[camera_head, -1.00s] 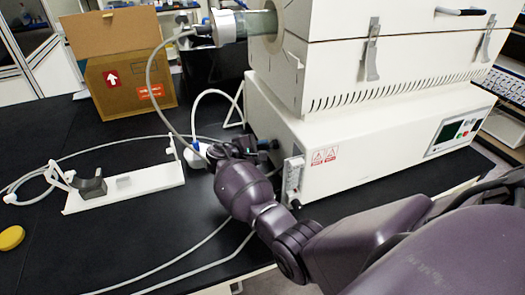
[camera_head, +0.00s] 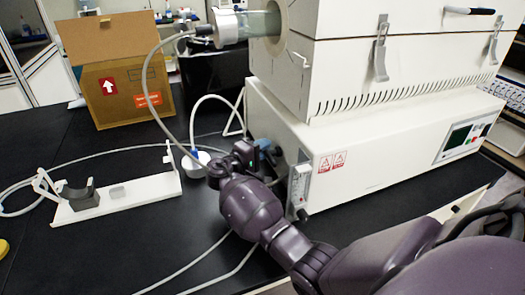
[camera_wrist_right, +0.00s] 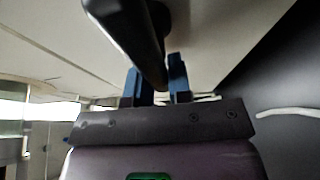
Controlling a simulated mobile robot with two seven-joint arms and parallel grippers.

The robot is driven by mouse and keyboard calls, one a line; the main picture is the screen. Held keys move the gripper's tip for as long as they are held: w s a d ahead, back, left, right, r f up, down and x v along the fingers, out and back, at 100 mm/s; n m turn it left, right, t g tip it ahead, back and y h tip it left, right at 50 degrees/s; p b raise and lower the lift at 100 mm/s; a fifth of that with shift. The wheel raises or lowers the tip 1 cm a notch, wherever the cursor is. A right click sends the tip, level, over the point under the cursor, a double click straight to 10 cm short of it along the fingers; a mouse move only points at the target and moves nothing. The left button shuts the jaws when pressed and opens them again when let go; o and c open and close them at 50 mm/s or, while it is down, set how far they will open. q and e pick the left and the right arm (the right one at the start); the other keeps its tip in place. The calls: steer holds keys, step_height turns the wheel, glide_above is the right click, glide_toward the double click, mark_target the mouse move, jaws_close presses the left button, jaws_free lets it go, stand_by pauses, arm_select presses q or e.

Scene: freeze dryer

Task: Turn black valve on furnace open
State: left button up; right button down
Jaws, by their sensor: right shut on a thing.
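The white furnace (camera_head: 345,165) stands on the black bench, with a small display on its front. My right gripper (camera_head: 262,146) is at the left side of its lower body, close to the flow gauge. In the right wrist view, a long black part (camera_wrist_right: 128,28), which looks like the black valve, runs down between the two blue fingers of my right gripper (camera_wrist_right: 160,82). The gripper is shut on it. In the head view the valve is mostly hidden by my gripper, so its turn angle cannot be read. My left gripper is not in view.
A white flow gauge (camera_head: 299,187) is on the furnace's corner beside my wrist. A white stand (camera_head: 140,193) with a black cradle, and loose tubes, lie to the left. A cardboard box (camera_head: 125,92) stands behind. A glass tube (camera_head: 262,24) sticks out of the upper furnace.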

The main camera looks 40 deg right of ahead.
stand_by(0.4)
steer(key=c, duration=1)
jaws_free()
steer(key=shift+c, duration=0.2)
steer(key=s+a, duration=0.1)
steer(key=a, duration=0.9)
steer(key=shift+s+a, duration=0.3)
steer(key=shift+s, duration=0.05)
